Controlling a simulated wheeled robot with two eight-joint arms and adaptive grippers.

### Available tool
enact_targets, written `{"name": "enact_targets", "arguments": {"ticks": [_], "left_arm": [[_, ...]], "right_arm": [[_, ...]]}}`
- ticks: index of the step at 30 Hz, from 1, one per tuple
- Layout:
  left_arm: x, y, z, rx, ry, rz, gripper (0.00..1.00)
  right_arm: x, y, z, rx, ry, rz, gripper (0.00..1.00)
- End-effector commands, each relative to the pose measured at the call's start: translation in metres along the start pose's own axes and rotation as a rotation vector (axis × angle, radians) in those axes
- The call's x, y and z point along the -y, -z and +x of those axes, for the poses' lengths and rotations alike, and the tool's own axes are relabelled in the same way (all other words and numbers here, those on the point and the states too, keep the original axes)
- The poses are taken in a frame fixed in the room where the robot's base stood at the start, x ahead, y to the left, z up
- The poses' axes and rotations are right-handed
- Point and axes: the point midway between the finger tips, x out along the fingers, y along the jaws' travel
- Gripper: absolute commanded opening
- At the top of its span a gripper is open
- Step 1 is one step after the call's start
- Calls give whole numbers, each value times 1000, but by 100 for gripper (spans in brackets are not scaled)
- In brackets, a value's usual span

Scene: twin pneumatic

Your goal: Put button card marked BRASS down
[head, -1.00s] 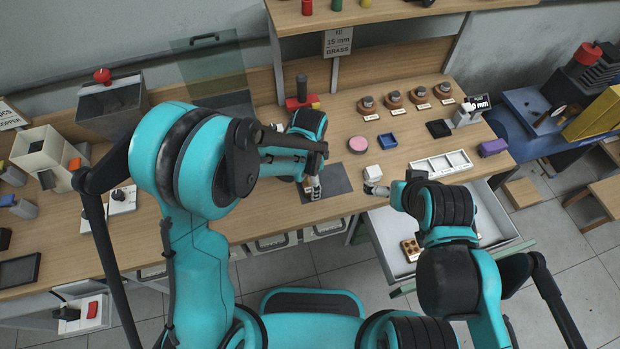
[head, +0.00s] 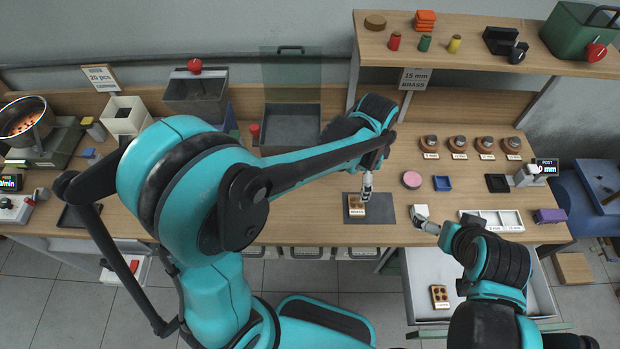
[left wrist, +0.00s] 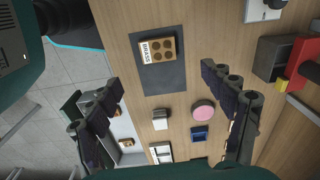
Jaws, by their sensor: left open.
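The button card marked BRASS (left wrist: 157,50) lies flat on the dark grey mat (left wrist: 176,77) on the bench, its label readable in the left wrist view. In the head view the card (head: 357,208) lies on the mat (head: 384,212), below my left gripper (head: 367,187). The left gripper (left wrist: 165,125) is open, its fingers wide apart, with nothing between them and clear of the card. My right gripper (head: 424,220) is beside a small white block (head: 420,211); whether its jaws are open is too small to tell.
An open drawer (head: 408,285) below the bench holds another button card (head: 439,297). Right of the mat are a pink disc (head: 411,180), a blue tray (head: 442,183) and a white divided tray (head: 508,226). A shelf (head: 480,48) overhangs the back.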

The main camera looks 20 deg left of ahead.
Motion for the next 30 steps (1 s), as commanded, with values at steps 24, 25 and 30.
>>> {"name": "enact_targets", "arguments": {"ticks": [24, 25, 30], "left_arm": [[-48, -179, -84, -510, 363, -1150, 82], [-48, -179, -84, -514, 364, -1156, 82], [-48, -180, -85, -517, 365, -1161, 82]], "right_arm": [[0, 0, 0, 0, 0, 0, 100], [0, 0, 0, 0, 0, 0, 100], [0, 0, 0, 0, 0, 0, 100]]}}
